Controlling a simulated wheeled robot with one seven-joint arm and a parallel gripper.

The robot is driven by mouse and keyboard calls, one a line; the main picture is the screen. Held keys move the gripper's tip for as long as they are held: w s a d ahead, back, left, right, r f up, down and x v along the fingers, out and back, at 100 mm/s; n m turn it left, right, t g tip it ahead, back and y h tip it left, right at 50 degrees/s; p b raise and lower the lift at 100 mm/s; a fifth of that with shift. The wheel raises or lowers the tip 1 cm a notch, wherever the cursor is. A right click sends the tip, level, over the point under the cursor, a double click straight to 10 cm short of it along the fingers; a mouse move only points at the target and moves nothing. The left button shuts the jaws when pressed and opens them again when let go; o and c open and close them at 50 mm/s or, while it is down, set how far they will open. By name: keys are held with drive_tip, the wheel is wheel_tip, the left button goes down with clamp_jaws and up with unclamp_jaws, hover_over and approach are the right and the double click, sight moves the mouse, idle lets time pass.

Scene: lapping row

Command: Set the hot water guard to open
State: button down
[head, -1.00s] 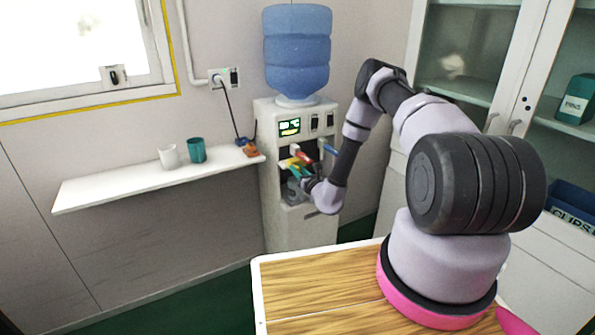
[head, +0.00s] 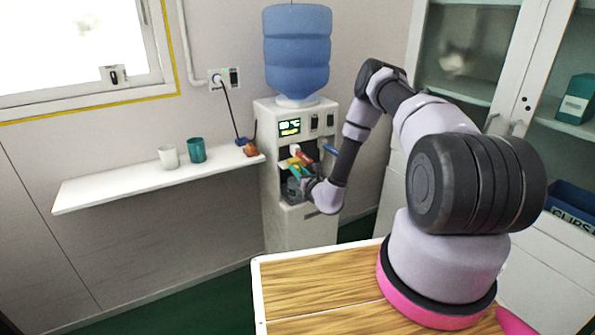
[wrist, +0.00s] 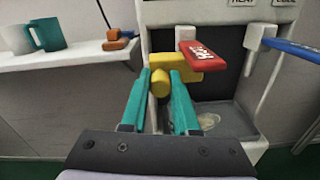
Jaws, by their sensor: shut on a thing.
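The water dispenser (head: 285,228) stands against the back wall. Its red hot lever (wrist: 206,57), marked HOT, sticks out from the tap and points right in the wrist view; it also shows in the head view (head: 305,158). The yellow guard (wrist: 178,63) sits by the base of the red lever, with a rounded yellow knob (wrist: 160,83) towards me. My gripper (wrist: 161,88) has teal fingers on both sides of this knob and is shut on it. The head view shows my gripper (head: 297,169) at the dispenser's front; its grip is too small to judge there.
A blue lever (wrist: 292,50) on a second tap is to the right of the red one. A drip tray (wrist: 225,120) lies below. A shelf (head: 120,187) to the left holds a white cup (head: 168,157) and a teal cup (head: 197,150).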

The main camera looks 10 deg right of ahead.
idle(0.3)
drive_tip(key=shift+s+a+f, duration=0.1)
drive_tip(key=shift+s+a, duration=0.15)
drive_tip(key=shift+a, duration=0.4)
drive_tip(key=shift+s+a+r, duration=0.1)
drive_tip(key=shift+s+a, duration=0.1)
drive_tip(key=shift+a, duration=0.4)
drive_tip(key=shift+s+a+f, duration=0.1)
drive_tip(key=shift+s+a, duration=0.15)
drive_tip(key=shift+a, duration=0.4)
drive_tip(key=c, duration=0.7)
unclamp_jaws()
drive_tip(key=shift+o, duration=0.2)
drive_tip(key=v, duration=1)
drive_tip(key=shift+s, duration=0.4)
